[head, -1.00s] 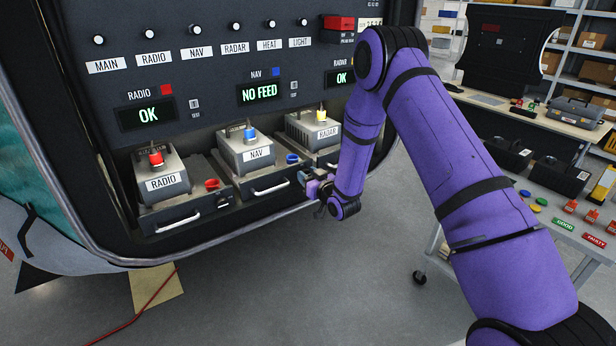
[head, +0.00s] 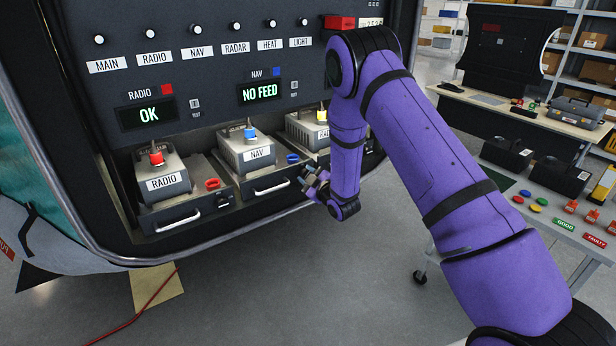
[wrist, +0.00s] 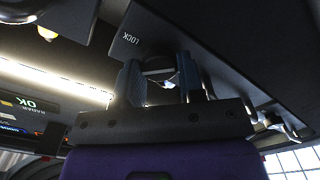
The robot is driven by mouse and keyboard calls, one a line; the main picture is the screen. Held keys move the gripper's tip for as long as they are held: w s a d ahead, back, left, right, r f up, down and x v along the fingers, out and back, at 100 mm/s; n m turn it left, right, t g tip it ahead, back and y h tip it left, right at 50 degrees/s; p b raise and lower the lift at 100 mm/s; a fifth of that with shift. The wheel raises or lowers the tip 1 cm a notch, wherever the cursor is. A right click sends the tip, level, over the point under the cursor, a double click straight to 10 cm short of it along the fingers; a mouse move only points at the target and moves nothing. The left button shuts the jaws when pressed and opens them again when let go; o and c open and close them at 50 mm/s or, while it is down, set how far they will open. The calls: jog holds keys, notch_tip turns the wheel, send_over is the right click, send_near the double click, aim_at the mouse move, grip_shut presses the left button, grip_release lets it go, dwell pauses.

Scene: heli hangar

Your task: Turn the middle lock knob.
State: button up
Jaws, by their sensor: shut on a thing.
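The NAV unit (head: 256,150) sits in the middle tray, whose front has a white handle (head: 270,187). My gripper (head: 308,179) is at the right end of that tray front. In the wrist view my gripper (wrist: 160,88) is shut on the middle lock knob (wrist: 160,68), with one finger on each side. The LOCK label (wrist: 131,39) shows upside down beside it. My gripper and wrist hide the knob in the head view, so its turn angle cannot be told there. The NAV display (head: 262,92) reads NO FEED.
The RADIO tray with its red-knobbed unit (head: 164,178) is at the left. The RADAR unit (head: 305,132) is close on the right, partly behind my arm. A blue ring-shaped part (head: 292,158) sits just above the gripper. Open floor lies below; a table (head: 560,215) stands right.

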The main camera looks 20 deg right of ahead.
jog(key=n, duration=0.4)
jog(key=shift+f+n, duration=0.15)
jog(key=shift+n, duration=2.45)
jog(key=o, duration=0.9)
jog(key=shift+s, duration=0.15)
jog(key=v, duration=1)
jog(key=shift+s, duration=0.3)
jog(key=shift+d, duration=0.1)
